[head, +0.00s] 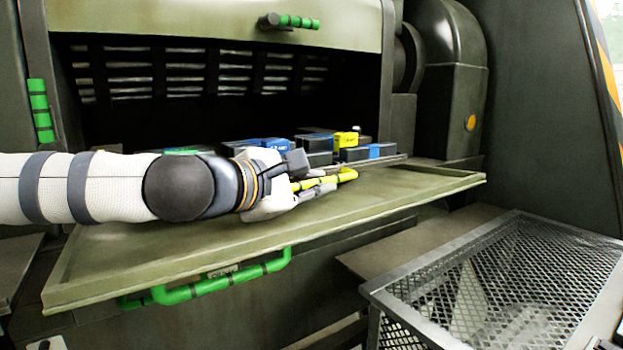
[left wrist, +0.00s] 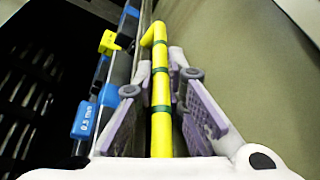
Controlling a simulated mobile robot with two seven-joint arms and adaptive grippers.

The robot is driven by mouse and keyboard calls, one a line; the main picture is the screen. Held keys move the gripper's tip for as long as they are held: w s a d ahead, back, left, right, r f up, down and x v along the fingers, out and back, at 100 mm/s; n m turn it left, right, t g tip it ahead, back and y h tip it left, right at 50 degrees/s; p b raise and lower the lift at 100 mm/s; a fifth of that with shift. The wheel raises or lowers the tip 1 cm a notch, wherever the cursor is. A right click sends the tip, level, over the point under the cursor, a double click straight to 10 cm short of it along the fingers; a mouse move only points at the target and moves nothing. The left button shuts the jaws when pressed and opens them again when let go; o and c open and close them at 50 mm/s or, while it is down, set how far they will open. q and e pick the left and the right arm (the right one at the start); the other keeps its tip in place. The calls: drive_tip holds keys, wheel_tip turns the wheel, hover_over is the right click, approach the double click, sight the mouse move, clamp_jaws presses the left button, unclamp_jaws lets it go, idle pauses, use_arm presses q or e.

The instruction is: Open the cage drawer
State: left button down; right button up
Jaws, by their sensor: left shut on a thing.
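A yellow bar handle (head: 318,182) with dark green bands lies along the front of the cage drawer (head: 385,161), inside the machine's opening. My left gripper (head: 325,187) is shut on this handle, above the lowered olive flap. In the left wrist view the yellow handle (left wrist: 160,85) runs between the two fingers of my left gripper (left wrist: 175,100), its bent far end beyond them. Black boxes with blue labels (head: 293,146) and one yellow block (head: 346,140) sit at the drawer. My left arm hides much of the drawer's left part. My right gripper is out of view.
The olive flap (head: 130,255) is folded down below the opening, with a green handle (head: 215,284) under its front edge. A metal mesh basket (head: 510,275) stands at the lower right. A dark rounded housing (head: 447,85) stands right of the opening.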

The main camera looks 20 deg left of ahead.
use_arm(q)
drive_tip(key=shift+s+d, duration=0.1)
drive_tip(key=shift+w+a, duration=0.2)
drive_tip(key=shift+a, duration=0.05)
drive_tip(key=c, duration=1.9)
unclamp_jaws()
drive_tip(key=v, duration=1.2)
drive_tip(key=shift+f, duration=0.15)
